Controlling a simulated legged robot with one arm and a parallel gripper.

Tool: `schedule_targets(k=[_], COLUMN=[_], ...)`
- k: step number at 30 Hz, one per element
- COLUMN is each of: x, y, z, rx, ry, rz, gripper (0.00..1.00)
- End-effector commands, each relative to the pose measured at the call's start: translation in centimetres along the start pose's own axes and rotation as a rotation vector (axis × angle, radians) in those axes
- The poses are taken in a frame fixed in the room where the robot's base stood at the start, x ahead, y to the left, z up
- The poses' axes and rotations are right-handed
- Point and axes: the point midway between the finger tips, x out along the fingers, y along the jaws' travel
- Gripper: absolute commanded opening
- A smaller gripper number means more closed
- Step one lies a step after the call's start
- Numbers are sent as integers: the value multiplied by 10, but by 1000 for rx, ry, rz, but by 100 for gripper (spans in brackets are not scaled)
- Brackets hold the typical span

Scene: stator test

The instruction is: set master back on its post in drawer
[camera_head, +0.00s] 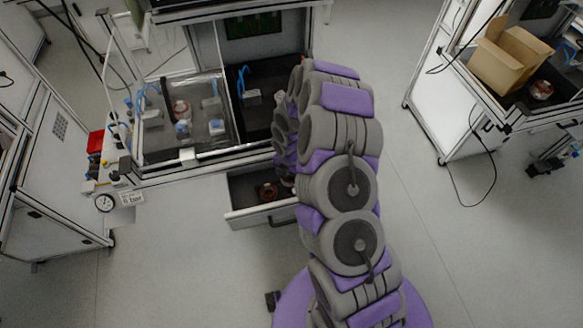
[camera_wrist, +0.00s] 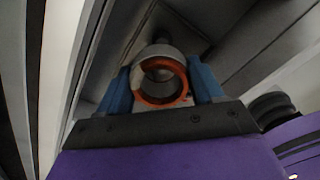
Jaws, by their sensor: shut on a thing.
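The master, a ring with an orange-copper and pale grey rim (camera_wrist: 178,97), sits between the two blue fingers of my gripper (camera_wrist: 161,86) in the wrist view. The gripper is shut on it. A grey rounded part shows just behind the ring; I cannot tell whether it is the post or part of the master. In the head view the drawer (camera_head: 262,217) is pulled open below the bench. My arm hides the gripper and the drawer's right side there.
Above the drawer is a bench with a clear-covered bay (camera_head: 185,140) and a dark open bay (camera_head: 256,118). A cardboard box (camera_head: 508,55) stands on the right bench. The floor in front is clear.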

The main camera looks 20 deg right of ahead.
Motion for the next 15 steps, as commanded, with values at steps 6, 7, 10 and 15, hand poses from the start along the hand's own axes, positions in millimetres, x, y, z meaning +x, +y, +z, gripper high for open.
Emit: schedule_targets(k=[6,7,10,15], x=[7,9,16,31], y=[-3,-4,-4,-2], z=[4,4,5,2], rx=[-4,-3,-2,-3], ry=[4,4,5,3], rz=[5,5,6,2], gripper=[0,0,0,0])
